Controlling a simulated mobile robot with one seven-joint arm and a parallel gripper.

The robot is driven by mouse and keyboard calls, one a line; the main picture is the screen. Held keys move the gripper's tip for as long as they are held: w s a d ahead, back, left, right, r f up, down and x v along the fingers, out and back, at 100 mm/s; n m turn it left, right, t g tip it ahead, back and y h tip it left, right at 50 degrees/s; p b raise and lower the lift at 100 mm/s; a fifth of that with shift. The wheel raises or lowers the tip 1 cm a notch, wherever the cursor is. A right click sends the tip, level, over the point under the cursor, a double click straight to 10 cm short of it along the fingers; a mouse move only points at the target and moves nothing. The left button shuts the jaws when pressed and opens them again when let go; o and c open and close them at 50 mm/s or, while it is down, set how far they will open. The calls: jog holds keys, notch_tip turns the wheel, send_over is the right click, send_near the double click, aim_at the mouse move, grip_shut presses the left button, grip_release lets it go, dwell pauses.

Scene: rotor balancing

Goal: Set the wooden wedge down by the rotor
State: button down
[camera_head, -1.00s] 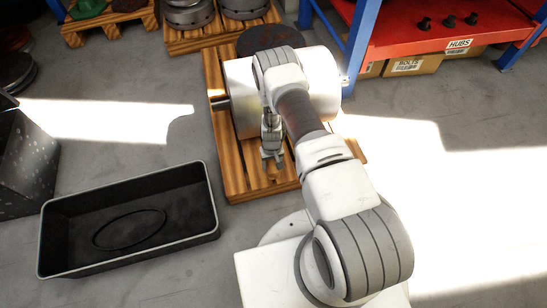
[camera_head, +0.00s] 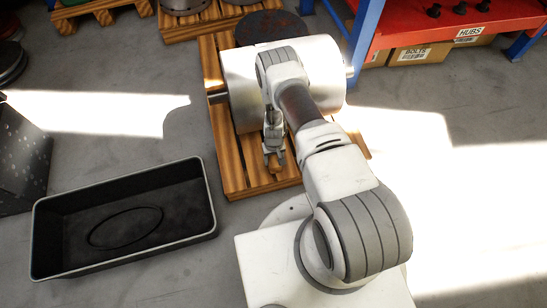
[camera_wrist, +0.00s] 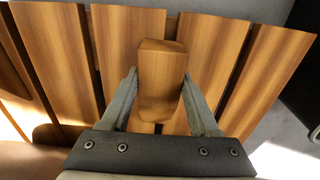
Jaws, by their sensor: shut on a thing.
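The wooden wedge (camera_wrist: 161,78) is a brown block between the two fingers of my gripper (camera_wrist: 160,100) in the wrist view. The gripper is shut on it. In the head view my gripper (camera_head: 273,160) points down over the near part of the slatted wooden pallet (camera_head: 231,170), with the wedge (camera_head: 276,166) small at its tips. I cannot tell whether the wedge touches the slats. The rotor (camera_head: 325,75) is a large white cylinder with a metal shaft, lying across the pallet just beyond the gripper. My arm hides part of it.
A black open tray (camera_head: 125,262) with a dark ring inside stands on the floor at the left. A red shelf (camera_head: 430,25) with blue posts and boxes is at the upper right. Another pallet (camera_head: 190,38) lies at the back. Bare pallet slats surround the gripper.

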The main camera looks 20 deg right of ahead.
jog(key=shift+c, duration=0.6)
grip_release()
jog(key=shift+r, duration=0.1)
